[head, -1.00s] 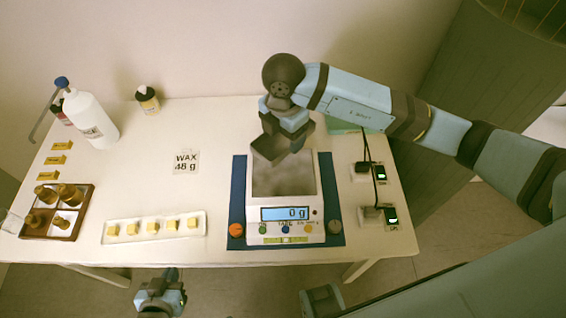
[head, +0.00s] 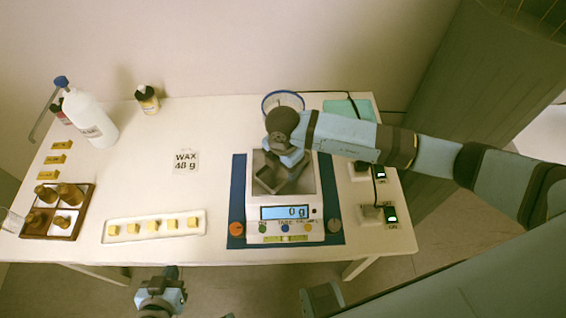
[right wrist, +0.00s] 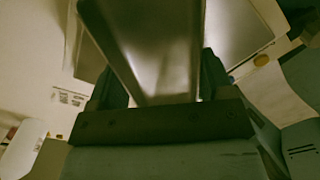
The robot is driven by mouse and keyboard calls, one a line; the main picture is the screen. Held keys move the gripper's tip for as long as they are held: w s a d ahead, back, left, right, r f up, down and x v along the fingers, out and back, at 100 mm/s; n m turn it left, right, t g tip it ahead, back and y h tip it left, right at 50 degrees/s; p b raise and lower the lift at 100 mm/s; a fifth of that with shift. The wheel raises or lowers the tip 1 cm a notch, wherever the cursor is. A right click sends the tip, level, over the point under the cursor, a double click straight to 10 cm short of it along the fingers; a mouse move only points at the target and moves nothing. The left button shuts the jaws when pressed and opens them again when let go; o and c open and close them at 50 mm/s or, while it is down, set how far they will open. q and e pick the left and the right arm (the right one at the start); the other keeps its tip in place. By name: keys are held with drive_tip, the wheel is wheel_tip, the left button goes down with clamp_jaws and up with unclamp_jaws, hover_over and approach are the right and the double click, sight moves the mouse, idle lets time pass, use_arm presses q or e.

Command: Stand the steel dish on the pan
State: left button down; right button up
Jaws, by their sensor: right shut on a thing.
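The steel dish (head: 268,182) is a grey, square-looking metal dish in the jaws of my right gripper (head: 284,160). It is over the pan (head: 304,184), the grey square plate on top of the white scale (head: 255,212). I cannot tell whether it touches the pan or hangs just above. In the right wrist view the dish (right wrist: 155,45) fills the space between the fingers, and its lower side is hidden. The scale display reads 0 g. My left gripper (head: 170,273) is low in front of the table, away from everything; its jaws are too small to read.
A white tray (head: 125,238) of wax cubes is at left.

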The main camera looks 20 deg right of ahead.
drive_tip(key=shift+f, duration=0.1)
drive_tip(key=o, duration=0.9)
drive_tip(key=shift+o, duration=0.2)
drive_tip(key=shift+r, duration=0.3)
wheel_tip(320, 180, up, 12)
drive_tip(key=shift+b, duration=0.3)
drive_tip(key=shift+f, duration=0.15)
